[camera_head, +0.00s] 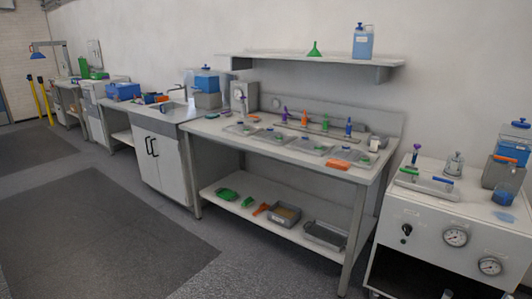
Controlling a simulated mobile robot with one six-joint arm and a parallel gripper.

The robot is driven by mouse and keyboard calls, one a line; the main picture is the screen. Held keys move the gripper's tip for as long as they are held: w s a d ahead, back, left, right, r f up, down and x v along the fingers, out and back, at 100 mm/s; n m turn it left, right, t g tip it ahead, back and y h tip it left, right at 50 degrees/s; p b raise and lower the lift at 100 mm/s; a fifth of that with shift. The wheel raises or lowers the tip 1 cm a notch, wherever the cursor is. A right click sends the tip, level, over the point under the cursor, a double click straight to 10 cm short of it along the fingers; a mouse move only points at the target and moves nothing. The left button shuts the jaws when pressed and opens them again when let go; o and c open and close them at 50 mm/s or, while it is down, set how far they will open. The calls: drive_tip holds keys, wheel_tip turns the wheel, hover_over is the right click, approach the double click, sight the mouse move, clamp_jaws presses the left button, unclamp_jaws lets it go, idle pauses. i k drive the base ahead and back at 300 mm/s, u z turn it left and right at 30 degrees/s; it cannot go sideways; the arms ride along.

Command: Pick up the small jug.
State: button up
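No single thing here is clearly the small jug; several blue containers could be it. A light blue container with a dark cap (363,43) stands upright on the wall shelf, right of a green funnel. At the far right, a blue container with a blue lid (515,143) stands on the white cabinet, partly behind a grey translucent vessel (500,173). A blue-lidded container (206,82) stands on a grey box by the sink. My gripper is not in view.
The wall shelf (300,57) hangs above a bench (215,127) holding shallow trays and small coloured tools. Its lower shelf (285,232) holds green and orange items and grey bins. The gauge cabinet (440,225) stands at right. Open floor with dark mats (110,240) lies at left.

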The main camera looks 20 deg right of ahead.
sight(504, 195)
drive_tip(key=z, duration=0.5)
drive_tip(key=i, duration=0.45)
drive_tip(key=z, duration=0.7)
drive_tip(key=i, duration=0.55)
drive_tip(key=z, duration=0.2)
